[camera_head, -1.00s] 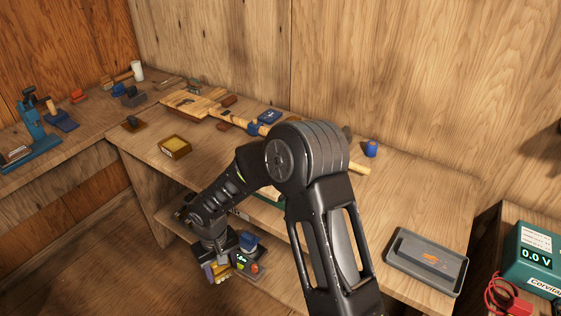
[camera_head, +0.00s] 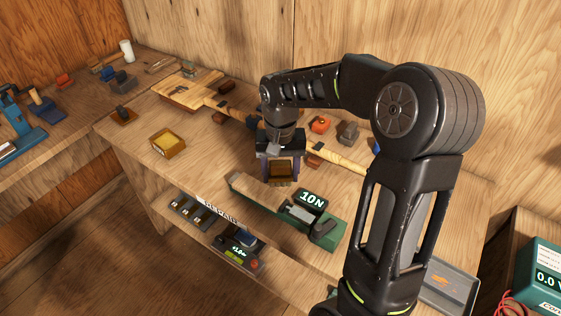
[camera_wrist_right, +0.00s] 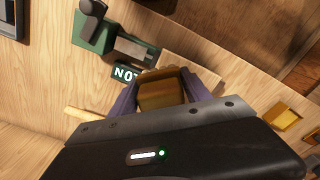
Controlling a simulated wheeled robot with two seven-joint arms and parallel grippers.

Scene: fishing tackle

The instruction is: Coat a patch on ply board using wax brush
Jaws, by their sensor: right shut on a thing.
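My right gripper (camera_head: 280,168) points down over the bench, shut on a brown, block-shaped thing (camera_head: 279,180) that looks like the wax brush. In the right wrist view the brush (camera_wrist_right: 162,92) sits between the two purple-grey fingers. The board also shows beyond the brush in the wrist view (camera_wrist_right: 192,69). My left gripper is out of view.
A wooden box with a yellow filling (camera_head: 168,143) stands on the bench to the left. Behind the gripper are a long wooden handle (camera_head: 335,159), an orange item (camera_head: 320,124) and a grey item (camera_head: 348,131). A lower shelf holds a device (camera_head: 238,245). The bench between box and gripper is clear.

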